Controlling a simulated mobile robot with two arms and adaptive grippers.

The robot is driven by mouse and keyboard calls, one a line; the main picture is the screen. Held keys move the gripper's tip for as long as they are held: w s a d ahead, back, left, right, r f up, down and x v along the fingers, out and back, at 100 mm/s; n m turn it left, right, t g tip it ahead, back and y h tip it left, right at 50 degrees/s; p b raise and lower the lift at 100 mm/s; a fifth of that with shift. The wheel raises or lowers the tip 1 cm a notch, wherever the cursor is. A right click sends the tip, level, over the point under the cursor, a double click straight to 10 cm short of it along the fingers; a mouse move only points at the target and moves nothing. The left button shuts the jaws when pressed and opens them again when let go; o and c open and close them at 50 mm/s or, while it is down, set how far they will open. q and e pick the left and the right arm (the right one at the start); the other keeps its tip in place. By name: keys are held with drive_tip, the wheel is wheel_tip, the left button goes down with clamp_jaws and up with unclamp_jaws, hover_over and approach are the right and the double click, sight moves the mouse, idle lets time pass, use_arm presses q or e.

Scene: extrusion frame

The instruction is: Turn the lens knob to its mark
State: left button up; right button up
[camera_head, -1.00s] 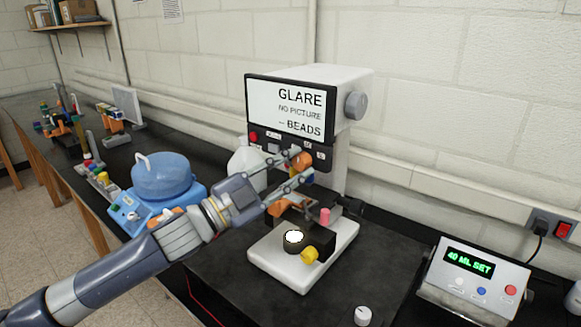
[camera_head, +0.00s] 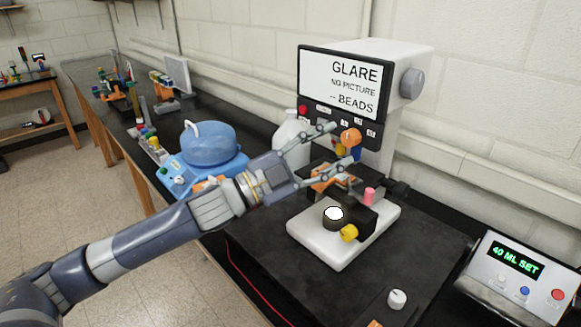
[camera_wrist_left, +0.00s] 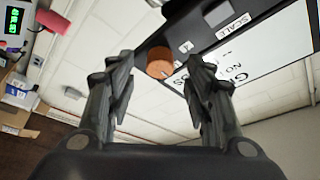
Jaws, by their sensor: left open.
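An orange knob (camera_head: 350,137) sticks out from the front of the microscope-like device (camera_head: 405,60), under its screen (camera_head: 340,82). No label naming it the lens knob is legible. My left gripper (camera_head: 339,147) is open, its fingers pointing at the knob from the left. In the left wrist view the orange knob (camera_wrist_left: 160,62) shows in the gap between the two fingers (camera_wrist_left: 157,85), beyond their tips, with nothing held. Its mark cannot be made out. The screen reads "GLARE, NO PICTURE, BEADS". My right gripper is not in view.
Below is a white base (camera_head: 330,252) with a pink knob (camera_head: 369,196) and a yellow knob (camera_head: 349,233). A blue-lidded machine (camera_head: 208,145) and a white bottle (camera_head: 291,130) stand left. A control box (camera_head: 515,270) reads "40 ML SET" at right. The black mat's front is mostly clear.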

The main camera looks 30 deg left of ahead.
use_arm(q)
drive_tip(key=v, duration=0.9)
drive_tip(key=shift+s, duration=0.2)
drive_tip(key=shift+a+f, duration=0.1)
drive_tip(key=shift+a, duration=0.1)
idle(0.5)
